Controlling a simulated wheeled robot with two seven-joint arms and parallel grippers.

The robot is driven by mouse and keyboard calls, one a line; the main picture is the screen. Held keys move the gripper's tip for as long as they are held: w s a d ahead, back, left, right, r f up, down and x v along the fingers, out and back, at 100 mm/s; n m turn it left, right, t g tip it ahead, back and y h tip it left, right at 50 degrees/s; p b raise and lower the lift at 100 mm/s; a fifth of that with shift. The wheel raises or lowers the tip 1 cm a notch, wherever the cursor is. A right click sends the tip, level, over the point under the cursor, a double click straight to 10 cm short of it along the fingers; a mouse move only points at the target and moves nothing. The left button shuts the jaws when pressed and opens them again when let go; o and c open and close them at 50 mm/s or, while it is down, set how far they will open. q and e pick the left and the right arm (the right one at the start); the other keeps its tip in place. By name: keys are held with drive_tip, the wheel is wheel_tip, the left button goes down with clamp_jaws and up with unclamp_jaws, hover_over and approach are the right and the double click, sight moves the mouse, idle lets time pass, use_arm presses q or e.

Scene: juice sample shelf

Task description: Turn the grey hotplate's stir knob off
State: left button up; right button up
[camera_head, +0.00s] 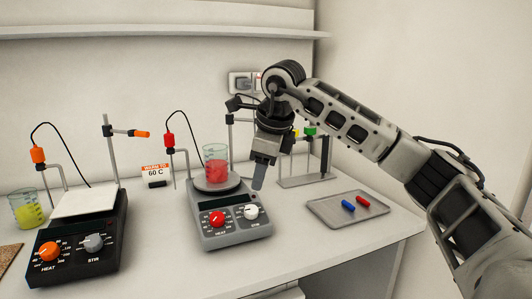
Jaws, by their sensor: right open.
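The grey hotplate (232,233) stands mid-bench with a red heat knob (217,219) and a white stir knob (251,211) on its sloped front panel. The stir knob's pointer is too small to read surely. A beaker of red liquid (216,168) stands on its round top plate. My right gripper (260,180) points down, open and empty, just above the stir knob in the picture and apart from it. It covers part of the stand behind. My left gripper is out of view.
A black hotplate (62,262) with orange and grey knobs stands left, near a beaker of yellow liquid (27,212). A red probe (169,140) on a stand and a "60 C" sign (155,171) are behind. A tray (325,213) holds blue and red pieces at right.

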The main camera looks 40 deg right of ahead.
drive_tip(key=shift+v, duration=2.35)
